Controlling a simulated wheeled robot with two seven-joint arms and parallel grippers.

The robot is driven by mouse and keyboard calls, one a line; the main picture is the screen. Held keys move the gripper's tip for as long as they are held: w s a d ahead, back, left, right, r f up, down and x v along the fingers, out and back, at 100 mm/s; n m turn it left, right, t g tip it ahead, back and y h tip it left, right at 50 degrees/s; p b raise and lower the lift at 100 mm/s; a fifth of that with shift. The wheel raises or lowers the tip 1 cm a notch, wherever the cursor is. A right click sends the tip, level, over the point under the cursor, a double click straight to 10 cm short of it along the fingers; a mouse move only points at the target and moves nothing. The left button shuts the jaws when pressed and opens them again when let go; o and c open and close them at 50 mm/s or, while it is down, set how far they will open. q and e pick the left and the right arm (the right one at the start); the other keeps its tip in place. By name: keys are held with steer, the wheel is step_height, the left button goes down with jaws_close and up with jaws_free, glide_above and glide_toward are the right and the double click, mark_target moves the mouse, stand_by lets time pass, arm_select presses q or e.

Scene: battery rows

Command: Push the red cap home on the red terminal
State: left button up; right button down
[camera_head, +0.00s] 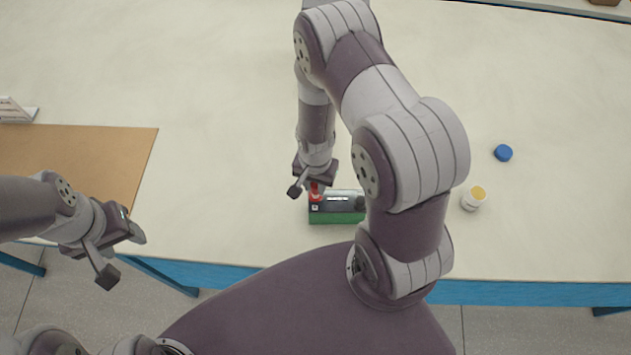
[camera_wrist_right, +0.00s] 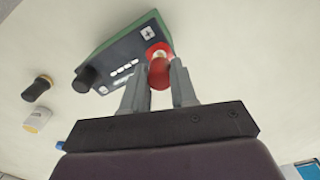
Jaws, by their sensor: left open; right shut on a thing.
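The battery (camera_head: 337,215), with a green lower case and a dark top, lies near the table's front edge; it also shows in the right wrist view (camera_wrist_right: 122,50). My right gripper (camera_wrist_right: 160,80) is shut on the red cap (camera_wrist_right: 160,73), which also shows in the head view (camera_head: 314,190). The cap is at the battery's plus-marked corner, over a red ring (camera_wrist_right: 157,48) at the red terminal. I cannot tell how deep it sits. A black cap or post (camera_wrist_right: 86,78) stands at the other end. My left gripper (camera_head: 122,260) is open and empty, off the table's front edge.
A white jar with a yellow top (camera_head: 473,198) and a blue cap (camera_head: 503,153) stand to the right on the table (camera_head: 560,220). A dark, tan-ended piece (camera_wrist_right: 38,88) shows in the wrist view. A brown mat (camera_head: 90,165) lies at left.

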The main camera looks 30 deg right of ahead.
steer(key=shift+f, duration=0.15)
steer(key=shift+f+b, duration=0.45)
steer(key=shift+f, duration=0.15)
stand_by(0.3)
steer(key=shift+f, duration=0.25)
steer(key=shift+f+b, duration=0.45)
steer(key=shift+b, duration=0.15)
stand_by(0.6)
steer(key=shift+c, duration=1.7)
jaws_free()
steer(key=shift+r, duration=0.1)
